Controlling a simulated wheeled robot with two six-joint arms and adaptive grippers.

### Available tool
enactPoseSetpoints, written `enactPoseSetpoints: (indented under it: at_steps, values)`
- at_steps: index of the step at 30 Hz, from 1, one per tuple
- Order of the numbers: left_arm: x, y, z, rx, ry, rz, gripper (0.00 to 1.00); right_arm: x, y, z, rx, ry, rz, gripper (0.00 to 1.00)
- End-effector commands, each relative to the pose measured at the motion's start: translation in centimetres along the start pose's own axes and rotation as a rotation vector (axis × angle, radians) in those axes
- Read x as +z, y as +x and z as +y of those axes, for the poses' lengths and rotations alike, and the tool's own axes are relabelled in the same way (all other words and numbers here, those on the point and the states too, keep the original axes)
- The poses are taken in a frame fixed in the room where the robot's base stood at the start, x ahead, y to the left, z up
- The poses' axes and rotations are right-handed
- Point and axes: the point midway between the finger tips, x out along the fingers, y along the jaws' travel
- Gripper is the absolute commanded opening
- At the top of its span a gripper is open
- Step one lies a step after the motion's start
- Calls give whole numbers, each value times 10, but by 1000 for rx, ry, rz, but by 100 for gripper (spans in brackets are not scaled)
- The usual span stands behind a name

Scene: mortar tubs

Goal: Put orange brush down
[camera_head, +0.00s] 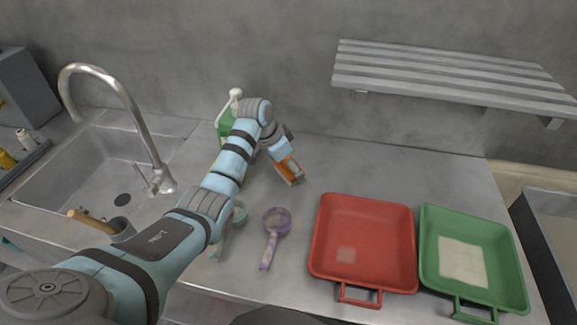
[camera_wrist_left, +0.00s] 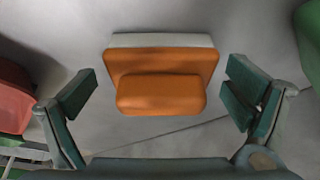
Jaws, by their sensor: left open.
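The orange brush (camera_head: 289,168) sits on the steel counter near the wall, right beside my left gripper. In the left wrist view the orange brush (camera_wrist_left: 162,82) lies between and beyond the spread fingers, with a pale strip along its far edge and a raised orange grip. My left gripper (camera_head: 284,163) is open, and its two green-padded fingers (camera_wrist_left: 158,98) stand apart from the brush on both sides. In the head view the arm and wrist hide part of the gripper. My right gripper does not show.
A red tub (camera_head: 364,215) and a green tub (camera_head: 505,265) with pale material stand at the right. A purple scoop-like tool (camera_head: 272,238) lies in front. A green bottle (camera_head: 225,122) stands behind my arm. A sink with tap (camera_head: 150,130) is left; a slatted shelf (camera_head: 445,78) hangs above.

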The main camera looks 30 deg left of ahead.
Motion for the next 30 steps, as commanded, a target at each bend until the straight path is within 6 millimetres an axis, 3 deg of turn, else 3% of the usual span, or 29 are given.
enactPoseSetpoints:
  at_steps: [12,15,30]
  values:
    - [-1,-100,-1,-4,1,3,96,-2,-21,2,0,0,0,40]
    - [-1,-115,-1,-1,0,2,96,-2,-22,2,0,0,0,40]
    - [0,-119,0,0,0,1,96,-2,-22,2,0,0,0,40]
